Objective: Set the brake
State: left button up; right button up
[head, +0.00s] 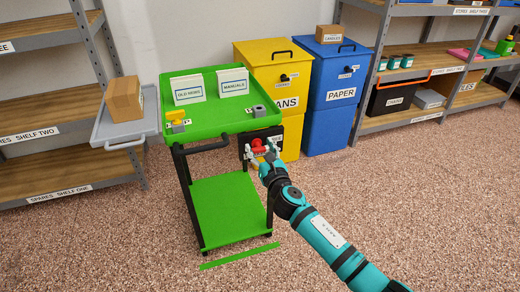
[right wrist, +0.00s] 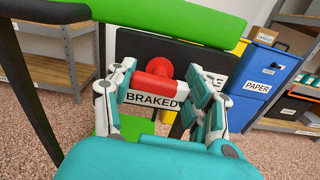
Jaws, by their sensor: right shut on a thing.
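The green cart (head: 222,205) stands in the middle of the head view. A black brake panel (head: 276,134) is on its right end. A red brake lever (head: 257,144) is on that panel; in the right wrist view the lever (right wrist: 160,82) has a round red hub above a red grip bar. A label reading "BRAKED" (right wrist: 150,99) shows just below the bar. A second label (right wrist: 216,80) to the right is mostly hidden by a finger. My right gripper (head: 265,160) is shut on the red bar, one finger on each side. My left gripper is out of view.
The cart's top tray (head: 200,131) carries two signs and small fittings. A grey side shelf (head: 120,146) holds a cardboard box (head: 124,100). Yellow (head: 290,70) and blue (head: 335,95) bins stand behind. Shelving stands left and right. The floor in front is clear, with a green strip (head: 240,256).

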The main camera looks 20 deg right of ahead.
jog(key=m, duration=0.6)
jog(key=shift+m+p, duration=0.3)
jog(key=shift+m, duration=0.1)
jog(key=m, duration=0.6)
jog(key=shift+d+f, duration=0.1)
jog(key=shift+m+p, duration=0.4)
jog(key=shift+m, duration=0.8)
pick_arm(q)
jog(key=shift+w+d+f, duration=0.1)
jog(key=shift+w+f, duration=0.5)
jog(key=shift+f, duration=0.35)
pick_arm(e)
jog(key=shift+m, duration=1)
jog(key=shift+f, duration=0.1)
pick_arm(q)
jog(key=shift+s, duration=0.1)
pick_arm(e)
jog(key=o, duration=1.2)
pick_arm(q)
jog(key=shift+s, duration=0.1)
pick_arm(e)
jog(key=shift+s, duration=0.1)
